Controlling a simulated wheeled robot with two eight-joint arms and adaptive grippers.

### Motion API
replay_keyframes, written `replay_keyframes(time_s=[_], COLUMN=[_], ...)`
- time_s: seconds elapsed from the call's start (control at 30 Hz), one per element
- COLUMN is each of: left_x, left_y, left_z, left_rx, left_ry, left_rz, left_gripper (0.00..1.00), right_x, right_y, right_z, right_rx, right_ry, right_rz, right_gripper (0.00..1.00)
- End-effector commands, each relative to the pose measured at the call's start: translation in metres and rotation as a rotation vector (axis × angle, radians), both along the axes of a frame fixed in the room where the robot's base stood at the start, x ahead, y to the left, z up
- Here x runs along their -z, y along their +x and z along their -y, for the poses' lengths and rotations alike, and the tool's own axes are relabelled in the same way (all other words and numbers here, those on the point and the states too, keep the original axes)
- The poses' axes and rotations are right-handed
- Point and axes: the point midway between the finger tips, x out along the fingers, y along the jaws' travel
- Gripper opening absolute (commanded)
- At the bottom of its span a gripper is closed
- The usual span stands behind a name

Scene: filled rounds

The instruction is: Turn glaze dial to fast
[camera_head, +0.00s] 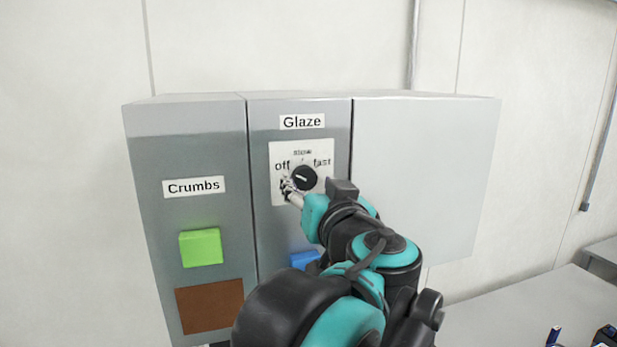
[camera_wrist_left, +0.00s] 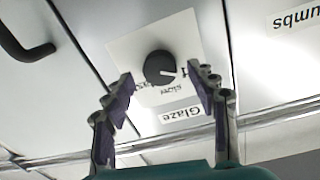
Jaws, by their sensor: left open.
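The glaze dial (camera_head: 304,178) is a round black knob with a white mark. It sits on a white plate (camera_head: 321,197) marked off, slow and fast, under a Glaze label (camera_head: 302,122). The mark points toward off. My left gripper (camera_head: 289,188) is at the dial's lower left in the head view, partly hidden by my arm. In the left wrist view, which is upside down, the open fingers (camera_wrist_left: 160,78) stand on either side of the dial (camera_wrist_left: 159,67), with gaps between. My right gripper is not in view.
A panel to the left has a Crumbs label (camera_head: 193,187), a green button (camera_head: 200,247) and a brown plate (camera_head: 209,305). A blue button (camera_head: 304,260) below the dial is partly hidden by my arm. A plain grey cabinet side (camera_head: 430,170) stands right. A table (camera_head: 530,310) is lower right.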

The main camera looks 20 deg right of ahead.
Motion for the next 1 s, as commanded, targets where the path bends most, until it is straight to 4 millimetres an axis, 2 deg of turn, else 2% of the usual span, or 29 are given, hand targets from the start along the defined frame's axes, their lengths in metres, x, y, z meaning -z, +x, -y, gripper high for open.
replay_keyframes(time_s=[0.13, 0.43, 0.6, 0.63, 1.0], left_x=[-0.0005, 0.0004, 0.0004, 0.0004, -0.0002], left_y=[0.0134, 0.0159, 0.0157, 0.0157, 0.0157], left_z=[-0.0005, -0.0001, -0.0002, -0.0002, -0.0002], left_rx=[-0.001, 0.001, 0.001, 0.000, 0.001], left_ry=[0.000, 0.000, 0.000, 0.000, 0.039], left_rz=[-0.001, -0.001, -0.001, -0.001, -0.002], left_gripper=[0.58, 0.58, 0.13, 0.07, 0.08], right_x=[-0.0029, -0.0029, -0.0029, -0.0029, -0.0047], right_y=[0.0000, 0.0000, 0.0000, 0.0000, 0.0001], right_z=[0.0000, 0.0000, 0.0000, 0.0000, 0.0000], right_rx=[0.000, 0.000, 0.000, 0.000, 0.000], right_ry=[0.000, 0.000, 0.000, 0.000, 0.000], right_rz=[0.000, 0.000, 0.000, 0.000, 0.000], right_gripper=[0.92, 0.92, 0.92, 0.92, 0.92])
